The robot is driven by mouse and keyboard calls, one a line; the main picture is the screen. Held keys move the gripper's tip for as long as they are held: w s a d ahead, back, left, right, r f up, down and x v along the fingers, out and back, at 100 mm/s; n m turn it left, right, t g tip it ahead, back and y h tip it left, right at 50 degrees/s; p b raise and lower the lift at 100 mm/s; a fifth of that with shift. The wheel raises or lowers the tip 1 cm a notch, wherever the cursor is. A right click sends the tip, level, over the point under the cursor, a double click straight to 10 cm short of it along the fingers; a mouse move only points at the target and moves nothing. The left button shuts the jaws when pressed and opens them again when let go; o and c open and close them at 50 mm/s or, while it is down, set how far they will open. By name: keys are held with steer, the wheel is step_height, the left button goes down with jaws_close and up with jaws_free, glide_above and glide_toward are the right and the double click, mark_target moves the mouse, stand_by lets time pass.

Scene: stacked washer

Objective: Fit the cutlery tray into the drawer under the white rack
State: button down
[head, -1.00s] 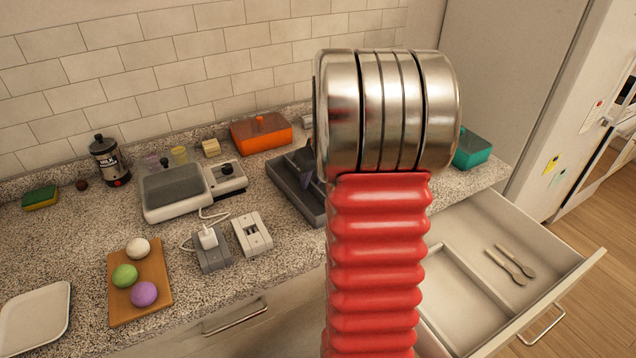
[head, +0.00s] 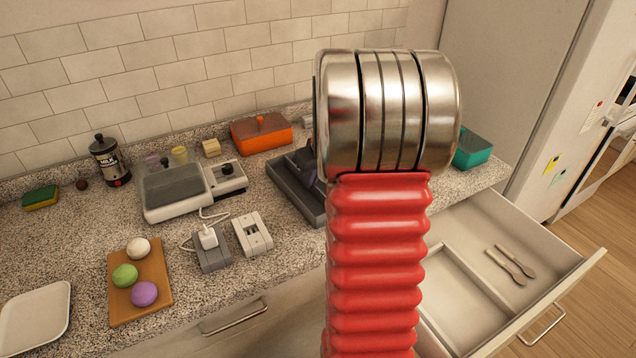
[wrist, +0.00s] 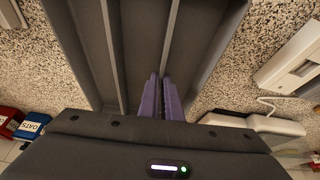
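The dark grey cutlery tray (head: 292,190) lies on the counter, partly hidden behind my arm; its long compartments fill the upper wrist view (wrist: 205,65). My gripper (wrist: 160,78) points down into it. Its two purple fingers are close together on a thin inner divider of the tray, with the divider running between the tips. The tray still rests on the counter. The drawer (head: 570,262) stands open at the right, below the counter, partly hidden by my arm. It has a divided-off section at left and two wooden utensils (head: 512,264) at right. I cannot make out a white rack.
Near the tray are white sockets (head: 252,233), a grey-lidded white appliance (head: 174,190), an orange box (head: 262,133) and a teal box (head: 473,150). A wooden board (head: 140,283) with several balls lies left. The drawer front and handle stick out over the floor.

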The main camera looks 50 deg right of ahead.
steer(key=shift+r, duration=0.1)
stand_by(0.5)
step_height(320, 180, up, 10)
stand_by(0.5)
stand_by(0.4)
